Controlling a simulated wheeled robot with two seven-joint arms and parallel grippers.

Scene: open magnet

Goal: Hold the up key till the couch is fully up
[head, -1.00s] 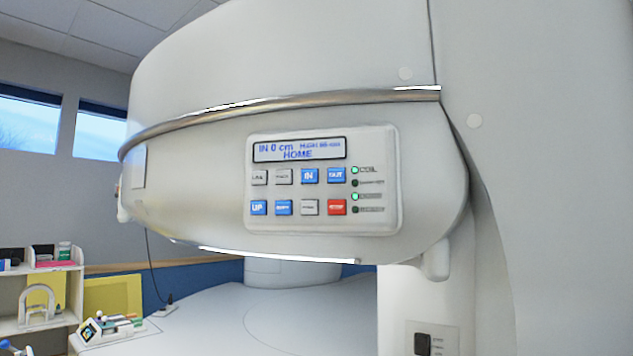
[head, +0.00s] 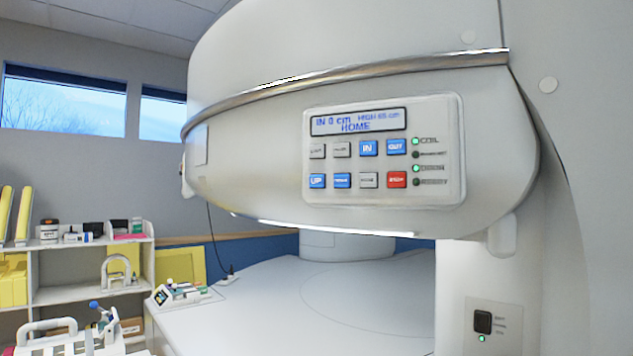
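The control panel (head: 437,180) is on the curved front of the white magnet housing (head: 350,40). The blue UP key (head: 317,181) is at the left end of the lower row of keys. The display (head: 358,122) reads "IN 0 cm", a "HIGH" value in cm that looks like 65 but is blurred, and "HOME". Two green lights show at the right of the panel. A white flat surface (head: 270,310), perhaps the couch or magnet base, lies under the housing. Neither of my grippers is in view, and nothing visible touches the UP key.
White shelves (head: 90,247) with bottles, boxes and yellow pads stand at the left. A small device with coloured parts (head: 180,292) sits at the white surface's left edge. A black switch (head: 483,322) with a green light is on the lower right column. The space before the panel looks clear.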

